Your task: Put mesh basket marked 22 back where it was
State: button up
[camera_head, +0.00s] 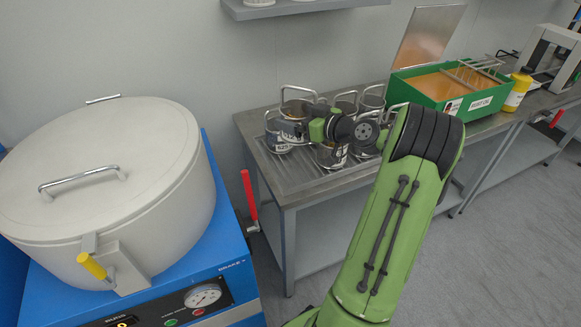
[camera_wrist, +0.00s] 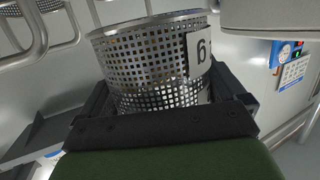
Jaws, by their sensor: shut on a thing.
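In the wrist view, a perforated metal basket (camera_wrist: 145,70) sits between the two dark fingers of my gripper (camera_wrist: 165,104), which is shut on it. Its white label (camera_wrist: 199,52) is partly cut off and shows a mark like a 6 or 9, so I cannot read 22 on it. In the head view, my gripper (camera_head: 308,128) is at the left of the bench's basket group, with the held basket (camera_head: 293,109) at its tip. I cannot tell whether it touches the bench. Several other labelled baskets (camera_head: 332,155) stand close by, partly hidden by my arm.
The baskets stand on a grey metal bench (camera_head: 268,171). A green box (camera_head: 447,90) with an open lid and a yellow bottle (camera_head: 518,88) are to the right. A large white lidded drum (camera_head: 105,190) on a blue machine is at left. A grey shelf (camera_head: 290,8) hangs above.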

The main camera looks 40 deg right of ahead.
notch_tip(320, 180, down, 13)
jog(key=b, duration=0.3)
jog(key=shift+f, duration=0.15)
jog(key=o, duration=1.1)
jog(key=shift+f, duration=0.1)
jog(key=shift+o, duration=0.2)
jog(key=shift+s+r, duration=0.3)
jog(key=p+v, duration=0.1)
jog(key=v, duration=1)
jog(key=shift+s, duration=0.2)
